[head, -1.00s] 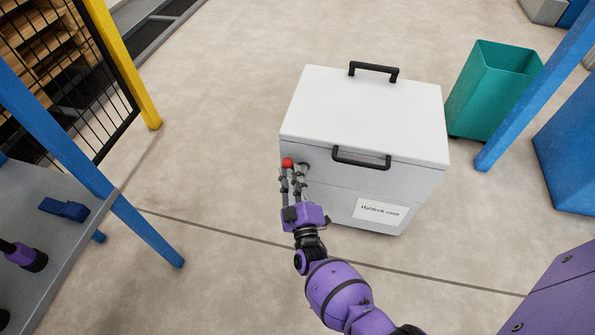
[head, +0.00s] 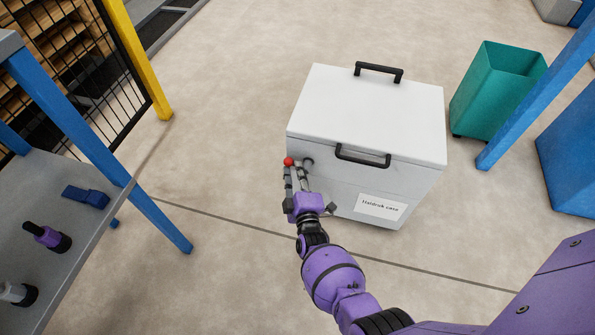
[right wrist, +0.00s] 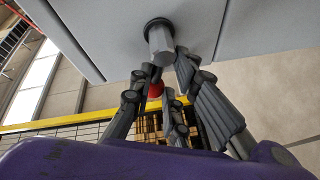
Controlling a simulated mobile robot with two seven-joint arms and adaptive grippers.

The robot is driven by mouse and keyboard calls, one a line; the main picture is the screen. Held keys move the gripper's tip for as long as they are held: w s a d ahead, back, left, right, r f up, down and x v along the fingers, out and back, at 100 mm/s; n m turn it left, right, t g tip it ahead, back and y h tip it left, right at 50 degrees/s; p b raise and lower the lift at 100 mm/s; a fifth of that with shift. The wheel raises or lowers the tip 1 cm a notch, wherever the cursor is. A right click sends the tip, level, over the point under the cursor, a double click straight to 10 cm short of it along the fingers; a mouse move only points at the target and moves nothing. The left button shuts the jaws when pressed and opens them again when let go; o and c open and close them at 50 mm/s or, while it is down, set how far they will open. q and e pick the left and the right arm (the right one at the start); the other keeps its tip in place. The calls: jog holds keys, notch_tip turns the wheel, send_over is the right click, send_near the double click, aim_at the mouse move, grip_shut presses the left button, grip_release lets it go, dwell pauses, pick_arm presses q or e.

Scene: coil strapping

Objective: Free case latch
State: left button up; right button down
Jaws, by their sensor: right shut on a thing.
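The white case (head: 365,110) stands on the floor with its lid down and a label on its front. Its latch is a short lever with a red knob (head: 289,161) and a grey round pivot (head: 308,163) at the upper left of the case front. My right gripper (head: 293,177) is at the latch, its fingers shut on the lever just below the red knob. In the right wrist view the grey pivot (right wrist: 161,42) is above and the red knob (right wrist: 155,90) shows between the fingers, partly hidden. My left gripper is not in view.
A grey bench (head: 30,190) with a blue block (head: 86,196) and purple-black items (head: 47,238) is at the left. A green bin (head: 492,95) and a blue post (head: 540,85) stand right of the case. The floor around the case is mostly clear.

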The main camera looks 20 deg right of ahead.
jog(key=shift+w+d+r, duration=0.15)
jog(key=shift+d+r, duration=0.2)
jog(key=shift+d, duration=0.15)
jog(key=c, duration=1.7)
grip_release()
jog(key=shift+r, duration=0.1)
jog(key=shift+a, duration=0.1)
jog(key=shift+a+f, duration=0.15)
jog(key=shift+f, duration=0.05)
jog(key=s, duration=0.5)
jog(key=s+a, duration=0.1)
jog(key=s, duration=0.1)
jog(key=shift+s+r, duration=0.2)
jog(key=shift+s, duration=0.1)
